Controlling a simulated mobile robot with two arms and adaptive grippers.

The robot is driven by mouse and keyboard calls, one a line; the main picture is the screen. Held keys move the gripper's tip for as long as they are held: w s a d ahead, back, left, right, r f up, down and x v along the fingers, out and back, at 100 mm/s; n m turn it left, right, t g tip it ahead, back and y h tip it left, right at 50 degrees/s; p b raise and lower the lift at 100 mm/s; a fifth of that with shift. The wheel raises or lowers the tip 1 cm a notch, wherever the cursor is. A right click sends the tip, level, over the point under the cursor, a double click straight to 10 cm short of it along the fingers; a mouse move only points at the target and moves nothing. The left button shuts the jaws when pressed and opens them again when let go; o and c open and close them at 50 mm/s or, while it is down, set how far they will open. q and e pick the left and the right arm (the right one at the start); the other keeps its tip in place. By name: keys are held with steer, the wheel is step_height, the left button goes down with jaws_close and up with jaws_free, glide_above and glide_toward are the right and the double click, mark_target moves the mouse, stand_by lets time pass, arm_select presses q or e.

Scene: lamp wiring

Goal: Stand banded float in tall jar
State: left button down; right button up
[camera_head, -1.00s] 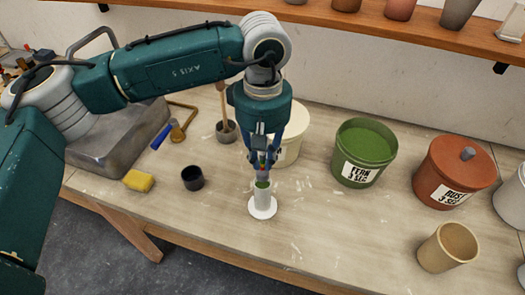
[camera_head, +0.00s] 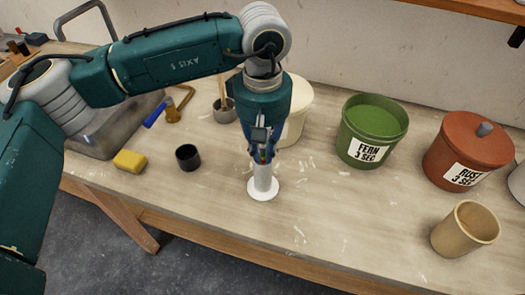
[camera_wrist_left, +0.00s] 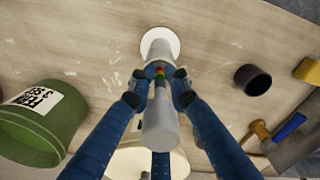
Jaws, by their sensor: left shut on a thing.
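The tall jar (camera_head: 263,180) is a narrow pale cylinder standing upright on a round white foot. It also shows in the left wrist view (camera_wrist_left: 159,48). My left gripper (camera_head: 262,152) is directly above the jar, its fingertips close to the mouth. It is shut on the banded float (camera_wrist_left: 160,125), a grey rounded body with red, yellow and green bands, seen between the fingers (camera_wrist_left: 157,100). The float looks roughly upright and in line with the jar. The fingers and float hide the mouth, so I cannot tell how far the float's lower end is inside. My right gripper is not in view.
A dark cup (camera_head: 188,158) and a yellow sponge (camera_head: 129,161) lie left of the jar. A cream bucket (camera_head: 296,112) stands close behind the gripper. The green FERN bucket (camera_head: 371,130), rust bucket (camera_head: 467,150) and tan pot (camera_head: 465,229) stand right. The bench front is clear.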

arm_select(q)
steer(key=shift+s+f, duration=0.2)
steer(key=shift+f, duration=0.3)
steer(key=shift+s+f, duration=0.2)
steer(key=shift+f, duration=0.25)
steer(key=c, duration=1.5)
jaws_free()
steer(key=shift+c, duration=0.2)
steer(key=shift+w+d+f, duration=0.1)
steer(key=shift+w+f, duration=0.1)
steer(key=shift+w, duration=0.1)
steer(key=shift+s+r, duration=0.1)
steer(key=shift+r, duration=0.15)
steer(key=shift+w+r, duration=0.2)
steer(key=shift+r, duration=0.1)
step_height(320, 180, up, 11)
steer(key=shift+r, duration=0.2)
